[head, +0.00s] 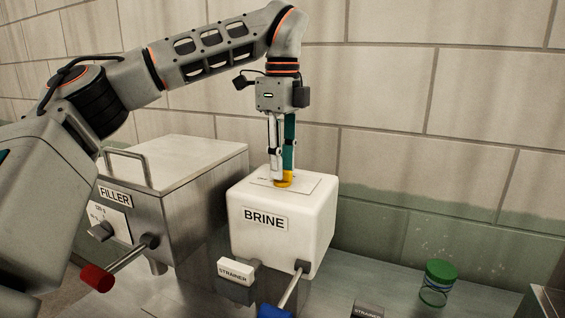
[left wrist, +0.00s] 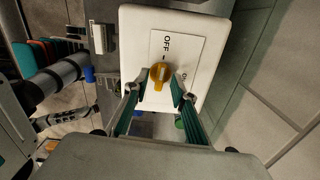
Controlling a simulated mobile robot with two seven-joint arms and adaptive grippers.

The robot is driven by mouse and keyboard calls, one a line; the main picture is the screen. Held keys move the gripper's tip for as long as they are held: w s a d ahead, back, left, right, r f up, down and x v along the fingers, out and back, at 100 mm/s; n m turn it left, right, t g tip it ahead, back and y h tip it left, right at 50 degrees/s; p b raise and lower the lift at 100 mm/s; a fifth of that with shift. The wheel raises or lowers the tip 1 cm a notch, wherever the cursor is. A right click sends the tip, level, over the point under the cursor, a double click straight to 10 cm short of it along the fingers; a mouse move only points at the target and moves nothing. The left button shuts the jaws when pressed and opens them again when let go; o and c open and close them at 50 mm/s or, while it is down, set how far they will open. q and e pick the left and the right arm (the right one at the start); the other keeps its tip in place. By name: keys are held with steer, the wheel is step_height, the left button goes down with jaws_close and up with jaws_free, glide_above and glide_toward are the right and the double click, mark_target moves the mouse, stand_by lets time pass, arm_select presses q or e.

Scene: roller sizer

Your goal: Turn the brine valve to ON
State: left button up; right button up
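The white brine box (head: 275,238) stands against the wall, marked BRINE on its front. Its yellow valve knob (head: 285,182) sits on a white plate on top. In the left wrist view the knob (left wrist: 159,74) points toward the OFF mark. The ON mark (left wrist: 184,76) is partly hidden by a finger. My left gripper (head: 282,176) points down over the knob. In the left wrist view its fingertips (left wrist: 158,86) stand on either side of the knob, seemingly with small gaps. My right gripper is in neither view.
A metal FILLER box (head: 180,180) stands left of the brine box, with a red-ended handle (head: 97,278). A blue-ended handle (head: 273,311) and a STRAINER label (head: 235,271) are at the brine box's front. A green-lidded jar (head: 437,283) stands to the right.

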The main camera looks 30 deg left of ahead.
arm_select(q)
steer(key=shift+f, duration=0.2)
jaws_close()
steer(key=shift+m, duration=0.4)
steer(key=m, duration=0.2)
steer(key=shift+m, duration=0.4)
steer(key=m, duration=0.3)
steer(key=shift+r+m, duration=0.1)
steer(key=shift+m, duration=0.2)
steer(key=m, duration=0.5)
steer(key=shift+m, duration=0.3)
steer(key=m, duration=0.4)
steer(key=shift+m, duration=0.7)
